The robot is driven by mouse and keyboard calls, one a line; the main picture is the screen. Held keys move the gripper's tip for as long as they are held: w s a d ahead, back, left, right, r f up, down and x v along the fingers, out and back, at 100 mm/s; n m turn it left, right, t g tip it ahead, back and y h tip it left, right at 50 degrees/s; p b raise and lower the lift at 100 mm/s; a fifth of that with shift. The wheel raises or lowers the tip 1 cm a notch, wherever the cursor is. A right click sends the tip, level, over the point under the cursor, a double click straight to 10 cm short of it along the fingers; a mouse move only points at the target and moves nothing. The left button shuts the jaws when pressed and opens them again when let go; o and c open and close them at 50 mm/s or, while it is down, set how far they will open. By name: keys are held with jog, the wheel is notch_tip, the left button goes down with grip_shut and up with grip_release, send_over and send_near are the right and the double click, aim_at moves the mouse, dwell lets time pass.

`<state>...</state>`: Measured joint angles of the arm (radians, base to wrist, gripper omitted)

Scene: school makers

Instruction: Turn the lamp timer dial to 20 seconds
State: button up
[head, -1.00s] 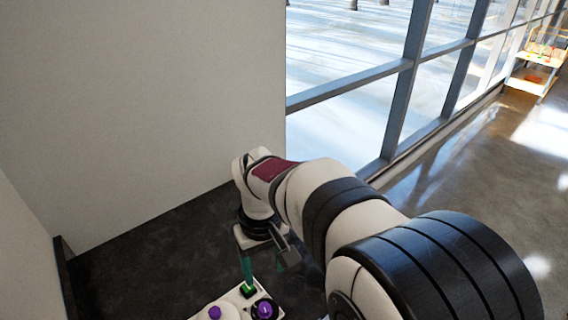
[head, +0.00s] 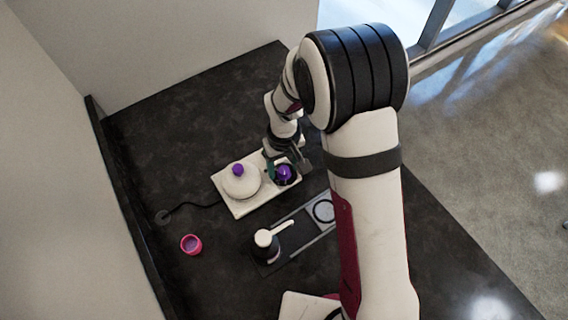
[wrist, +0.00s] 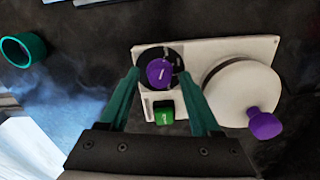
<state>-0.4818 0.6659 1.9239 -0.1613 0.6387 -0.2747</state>
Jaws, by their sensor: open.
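The lamp timer is a white base plate (head: 240,208) (wrist: 205,48) on the dark table. Its purple dial (head: 286,175) (wrist: 160,73) sits on a dark round face with small pale marks, too small to read. Beside the dial are a white dome with a purple knob (head: 238,169), also in the wrist view (wrist: 265,124), and a green switch (wrist: 164,112). My gripper (wrist: 161,75) is open, its teal fingertips on either side of the dial in the wrist view. I cannot tell whether they touch it. In the head view my gripper (head: 283,168) partly hides the plate's far end.
A dark device with a white lever (head: 264,240) and a grey tray with a ring (head: 324,211) lie nearer. A teal ring-shaped cup (wrist: 22,50) shows in the wrist view. A black cord (head: 190,206) runs left.

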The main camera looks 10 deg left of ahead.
grip_shut()
jog(key=shift+m, duration=0.4)
jog(key=m, duration=0.8)
jog(key=shift+m, duration=0.3)
jog(key=m, duration=0.4)
jog(key=shift+m, duration=2.1)
